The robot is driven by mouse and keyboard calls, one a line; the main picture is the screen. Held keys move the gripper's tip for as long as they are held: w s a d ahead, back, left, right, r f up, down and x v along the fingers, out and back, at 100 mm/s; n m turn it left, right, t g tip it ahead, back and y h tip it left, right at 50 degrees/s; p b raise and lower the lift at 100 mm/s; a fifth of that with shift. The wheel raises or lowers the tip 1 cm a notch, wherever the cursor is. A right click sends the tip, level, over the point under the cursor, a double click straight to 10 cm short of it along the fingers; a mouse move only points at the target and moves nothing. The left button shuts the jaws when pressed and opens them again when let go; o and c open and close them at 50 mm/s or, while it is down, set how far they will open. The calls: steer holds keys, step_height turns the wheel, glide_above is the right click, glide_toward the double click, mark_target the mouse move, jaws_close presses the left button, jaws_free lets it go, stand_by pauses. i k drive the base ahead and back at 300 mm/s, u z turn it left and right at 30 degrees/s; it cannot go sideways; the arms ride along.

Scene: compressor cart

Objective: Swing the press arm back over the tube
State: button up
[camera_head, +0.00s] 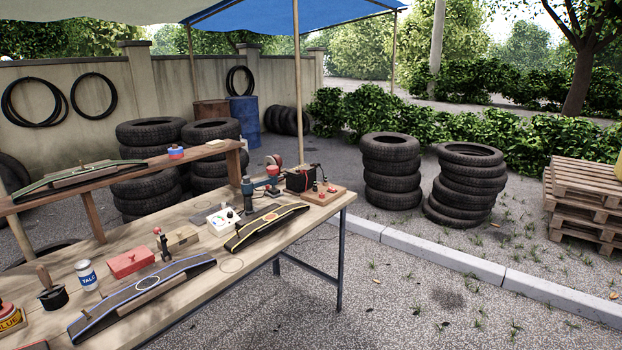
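A dark curved tube piece with a yellow edge (267,226) lies in front of the post. A second dark tube piece with a blue edge (140,299) lies nearer, with a pale oval mark on it. The press arm appears off to the side, not above either piece. My gripper is not in view.
The wooden workbench (225,267) also holds a red box (131,262), a talc can (87,275), a brush pot (52,293) and a black battery (300,178). A raised shelf (110,180) runs behind. Tyre stacks (390,170) and pallets (585,200) stand beyond; paving at right is clear.

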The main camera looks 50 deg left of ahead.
mark_target(272, 180)
steer(key=u, duration=0.05)
steer(key=i, duration=2.45)
steer(key=u, duration=2.8)
steer(key=i, duration=0.7)
steer(key=u, duration=0.1)
